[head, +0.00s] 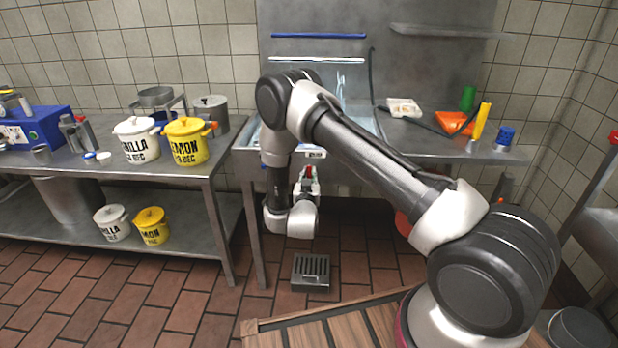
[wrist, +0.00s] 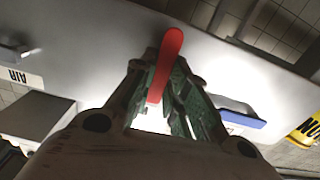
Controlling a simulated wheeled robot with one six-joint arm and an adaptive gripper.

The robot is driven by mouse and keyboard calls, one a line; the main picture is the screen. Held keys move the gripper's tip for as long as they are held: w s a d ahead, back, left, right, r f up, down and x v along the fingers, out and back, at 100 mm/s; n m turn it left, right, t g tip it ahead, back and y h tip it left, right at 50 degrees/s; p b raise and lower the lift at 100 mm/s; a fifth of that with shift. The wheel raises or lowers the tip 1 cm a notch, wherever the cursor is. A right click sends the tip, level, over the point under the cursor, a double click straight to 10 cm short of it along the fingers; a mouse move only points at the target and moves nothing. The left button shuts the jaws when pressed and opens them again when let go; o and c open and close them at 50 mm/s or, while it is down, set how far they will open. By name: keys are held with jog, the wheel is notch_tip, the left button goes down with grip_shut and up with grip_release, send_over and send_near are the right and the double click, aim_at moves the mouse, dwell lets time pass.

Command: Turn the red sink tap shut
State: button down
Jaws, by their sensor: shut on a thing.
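The red tap handle (head: 308,172) shows small at the front of the metal sink (head: 372,155), below its front rim. In the wrist view the red handle (wrist: 168,60) is a long rounded lever standing between the two green-padded fingers of my gripper (wrist: 164,78). In the head view my gripper (head: 306,188) points up at the handle from below. It is shut on the handle. A bright streak, perhaps running water, shows above the basin (head: 341,88).
A left steel table (head: 120,178) carries vanilla and lemon pots (head: 186,142). An orange tray (head: 455,122) and a yellow bottle (head: 482,120) stand right of the sink. A floor drain (head: 311,271) lies below my gripper. A wooden slatted surface (head: 335,330) is at the front.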

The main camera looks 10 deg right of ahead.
jog(key=shift+s+d+r+n, duration=0.1)
jog(key=shift+d+r+n, duration=0.3)
jog(key=shift+n, duration=2.5)
jog(key=shift+s+d+r+n, duration=0.15)
jog(key=shift+d+r+n, duration=0.15)
jog(key=shift+n, duration=2.6)
jog(key=shift+s+d+r+n, duration=0.1)
jog(key=shift+d+r+n, duration=0.3)
jog(key=shift+n, duration=2.5)
jog(key=shift+a+r, duration=0.1)
jog(key=c, duration=1.4)
grip_release()
send_near(316, 166)
jog(key=v, duration=0.5)
jog(key=shift+s+r, duration=0.1)
jog(key=shift+s, duration=0.1)
